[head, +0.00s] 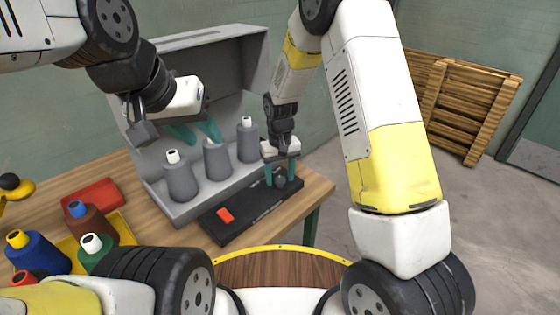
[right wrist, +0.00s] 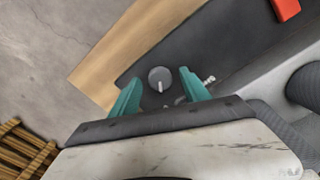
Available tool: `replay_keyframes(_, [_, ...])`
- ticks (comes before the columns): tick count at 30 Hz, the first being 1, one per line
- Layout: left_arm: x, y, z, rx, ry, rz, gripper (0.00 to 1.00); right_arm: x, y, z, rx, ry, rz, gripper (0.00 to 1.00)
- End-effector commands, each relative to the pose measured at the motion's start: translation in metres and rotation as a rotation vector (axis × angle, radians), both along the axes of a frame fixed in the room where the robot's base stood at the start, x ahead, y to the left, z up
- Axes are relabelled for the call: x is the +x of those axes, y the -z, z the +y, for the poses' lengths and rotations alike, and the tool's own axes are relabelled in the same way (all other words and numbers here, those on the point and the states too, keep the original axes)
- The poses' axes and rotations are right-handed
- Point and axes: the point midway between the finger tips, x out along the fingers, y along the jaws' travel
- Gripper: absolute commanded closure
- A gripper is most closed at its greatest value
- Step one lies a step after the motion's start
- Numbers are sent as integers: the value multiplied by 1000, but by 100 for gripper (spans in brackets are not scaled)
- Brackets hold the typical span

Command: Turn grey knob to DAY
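The grey knob (right wrist: 160,76) is round with a pale pointer line, on the black control panel (right wrist: 200,48). In the head view the knob (head: 280,182) is near the panel's right end. My right gripper (head: 280,174) points down over it. In the right wrist view its teal fingers (right wrist: 160,82) are apart, one on each side of the knob, with gaps visible; I cannot tell whether they are above it or around it. No DAY label is readable. My left gripper (head: 197,132) is open and empty, in front of the grey spinning frame (head: 190,52).
A red rocker switch (head: 225,215) sits on the panel's left part. Coloured spools (head: 40,255) on a yellow tray (head: 124,228) and a red box (head: 92,195) are at left. A wooden pallet (head: 455,100) leans at the right wall.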

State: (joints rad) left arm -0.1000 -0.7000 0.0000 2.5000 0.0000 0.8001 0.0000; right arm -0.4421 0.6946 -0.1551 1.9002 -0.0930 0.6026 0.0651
Motion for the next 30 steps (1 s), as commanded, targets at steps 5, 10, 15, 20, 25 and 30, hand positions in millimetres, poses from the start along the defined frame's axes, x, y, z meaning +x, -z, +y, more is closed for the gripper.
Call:
replay_keyframes(5, [0,0,0,0,0,0,64,-1,1,0,-1,-1,2,46])
replay_keyframes(10, [0,0,0,0,0,0,64,0,-8,0,0,-1,-1,46])
replay_keyframes(15, [0,0,0,0,0,0,64,1,-37,1,2,-1,-3,46])
replay_keyframes(20, [0,0,0,0,0,0,64,0,-62,0,1,-1,-1,46])
replay_keyframes(25, [0,0,0,0,0,0,64,0,-76,0,0,-1,0,46])
replay_keyframes(30, [0,0,0,0,0,0,64,0,-78,0,0,-1,1,46])
